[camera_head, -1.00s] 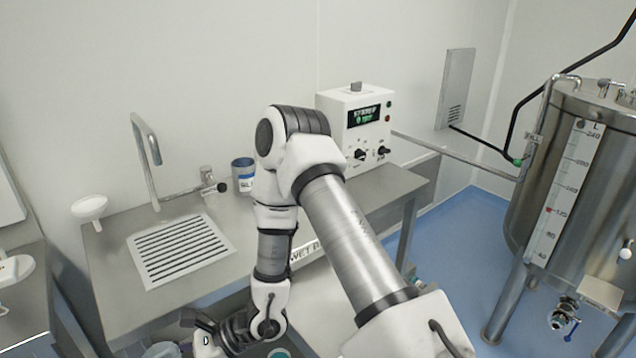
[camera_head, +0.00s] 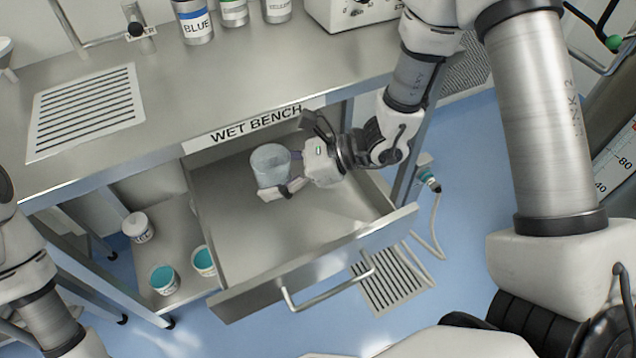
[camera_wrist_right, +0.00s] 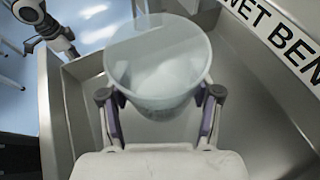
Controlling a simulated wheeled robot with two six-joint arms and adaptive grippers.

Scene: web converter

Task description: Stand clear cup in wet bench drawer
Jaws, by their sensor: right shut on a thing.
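The clear cup (camera_head: 270,165) is upright over the open wet bench drawer (camera_head: 290,231). My right gripper (camera_head: 285,180) is shut on the cup from the right side. In the right wrist view the cup (camera_wrist_right: 158,75) sits between the two fingers (camera_wrist_right: 160,110), with the drawer floor (camera_wrist_right: 240,110) behind and below it. I cannot tell whether the cup's base touches the drawer floor. The drawer is pulled out under the WET BENCH label and looks otherwise empty. My left arm shows at the lower left, but its gripper is out of view.
The bench top (camera_head: 200,85) has a slotted drain (camera_head: 85,110) and a blue-labelled can (camera_head: 194,20) near the back. Below, a shelf holds a white jar (camera_head: 138,228) and teal-filled cups (camera_head: 164,280). The drawer handle (camera_head: 330,284) juts out in front.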

